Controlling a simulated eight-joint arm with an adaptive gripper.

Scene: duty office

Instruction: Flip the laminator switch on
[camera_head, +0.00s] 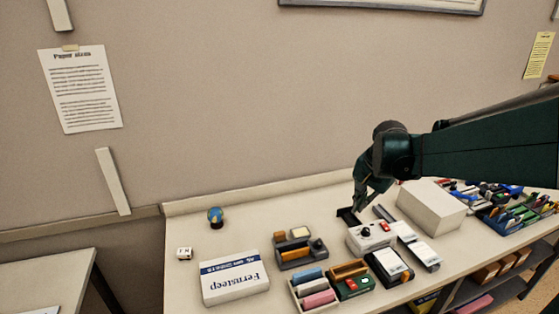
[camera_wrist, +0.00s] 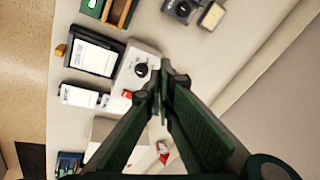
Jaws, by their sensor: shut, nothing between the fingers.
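A small white device with a dark knob and a red switch, which looks like the laminator (camera_head: 371,241), stands on the table right of centre. In the wrist view the same white device (camera_wrist: 130,77) lies just left of the fingertips, with its black knob (camera_wrist: 141,70) and red switch (camera_wrist: 127,94) showing. Whether the switch is on or off cannot be told. My gripper (camera_head: 358,207) is shut and empty, pointing down behind the device in the head view. In the wrist view its fingertips (camera_wrist: 165,88) are together, right of the red switch; contact is not visible.
A large plain white box (camera_head: 432,206) stands to the right. Black-and-white devices (camera_head: 390,266) sit in front. A tray with rolls (camera_head: 314,290), a grey organizer (camera_head: 300,251) and a paper pack (camera_head: 234,278) are left. The table's back left is mostly clear.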

